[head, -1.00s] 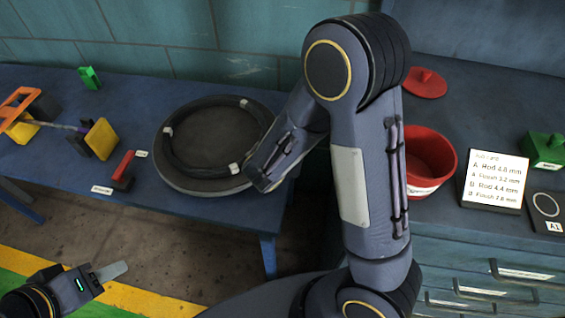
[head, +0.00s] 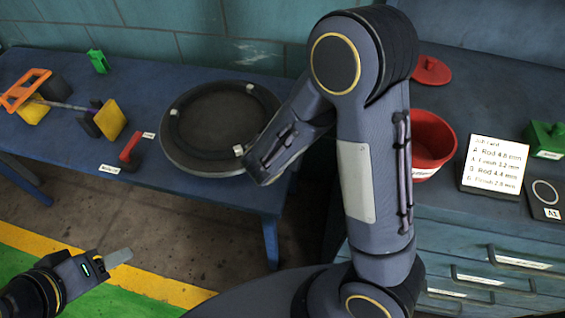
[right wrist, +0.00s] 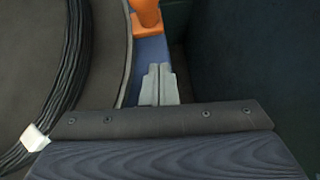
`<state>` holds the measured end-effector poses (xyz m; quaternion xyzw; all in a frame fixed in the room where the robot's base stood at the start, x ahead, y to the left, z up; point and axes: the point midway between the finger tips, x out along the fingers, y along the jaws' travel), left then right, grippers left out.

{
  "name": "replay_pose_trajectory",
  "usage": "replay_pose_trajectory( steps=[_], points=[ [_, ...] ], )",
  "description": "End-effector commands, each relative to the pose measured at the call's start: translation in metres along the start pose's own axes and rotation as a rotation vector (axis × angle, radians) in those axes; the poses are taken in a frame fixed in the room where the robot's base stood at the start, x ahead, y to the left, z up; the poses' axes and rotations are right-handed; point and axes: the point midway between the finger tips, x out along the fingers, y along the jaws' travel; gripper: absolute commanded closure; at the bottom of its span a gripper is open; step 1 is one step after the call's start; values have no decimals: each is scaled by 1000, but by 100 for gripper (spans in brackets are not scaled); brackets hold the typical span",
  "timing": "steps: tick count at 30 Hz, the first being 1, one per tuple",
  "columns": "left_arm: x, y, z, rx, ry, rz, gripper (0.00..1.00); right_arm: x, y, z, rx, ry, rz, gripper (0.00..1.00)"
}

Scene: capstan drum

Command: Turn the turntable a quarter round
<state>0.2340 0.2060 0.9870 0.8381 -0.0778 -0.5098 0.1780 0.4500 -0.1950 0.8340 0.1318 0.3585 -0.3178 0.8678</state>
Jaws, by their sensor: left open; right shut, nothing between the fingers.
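The turntable (head: 182,164) is a round grey disc on the blue table, with a black cable coil (head: 172,125) bound by white ties lying on it. In the head view my right forearm covers its right edge and hides my right gripper. In the right wrist view my right gripper (right wrist: 158,86) is shut and empty, just outside the turntable's rim (right wrist: 128,62); I cannot tell whether it touches. My left gripper (head: 118,257) is open and empty, low at the left over the floor, away from the table.
An orange post (right wrist: 147,18) stands beyond my right fingers by the rim. A red-handled block (head: 130,155), yellow block (head: 110,122) and green piece (head: 98,61) sit left of the turntable. A red bowl (head: 430,142) and a card (head: 494,167) stand on the right cabinet.

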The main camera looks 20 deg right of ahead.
Motion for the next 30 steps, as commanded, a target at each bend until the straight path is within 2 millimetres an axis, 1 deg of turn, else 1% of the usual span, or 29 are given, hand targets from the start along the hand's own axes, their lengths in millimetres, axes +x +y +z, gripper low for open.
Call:
replay_pose_trajectory(
  steps=[1, 6, 12, 15, 18, 23, 26, 29, 30],
  points=[
    [-1, 0, 0, 0, 0, 0, 53, -8, 2, 0, 0, 0, 5, 100],
    [-5, 2, -2, 0, 0, 0, 53, -45, -1, 0, 0, 2, 6, 100],
    [-9, 4, -4, 0, 0, 0, 53, -82, -4, -2, -3, 4, 6, 100],
    [-10, 4, -5, 0, 0, 0, 53, -93, -5, -2, -3, 4, 5, 100],
    [-10, 5, -5, 0, 0, 0, 53, -99, -6, -2, -4, 5, 4, 100],
    [-10, 5, -5, 0, 0, 0, 53, -102, -8, -2, 6, 8, -1, 100],
    [-10, 5, -5, 0, 0, 0, 53, -102, -21, 3, 107, 42, -30, 100],
    [-10, 5, -5, 0, 0, 0, 53, -105, -52, 10, 359, 127, -104, 100],
    [-10, 5, -5, 0, 0, 0, 53, -109, -68, 11, 501, 173, -145, 100]
  ],
)
